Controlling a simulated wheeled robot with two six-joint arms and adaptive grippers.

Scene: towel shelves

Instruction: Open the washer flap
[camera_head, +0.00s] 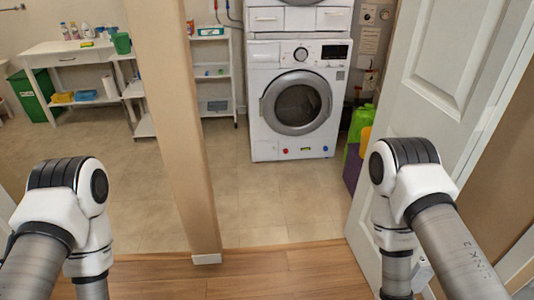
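The washer (258,128) is a white front-loader standing at the back centre of the room, beyond a doorway. Its round grey-rimmed flap (297,103) with dark glass looks shut. A knob and a dark display sit above the flap. Parts of both my arms show at the lower left and lower right, well in front of the washer. Neither of my grippers is in view.
An open white door (445,75) stands at the right, close to my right arm. A tan wall post (175,120) stands left of the opening. Shelves (212,75) stand left of the washer, green and purple containers (355,145) right of it. The tiled floor before the washer is clear.

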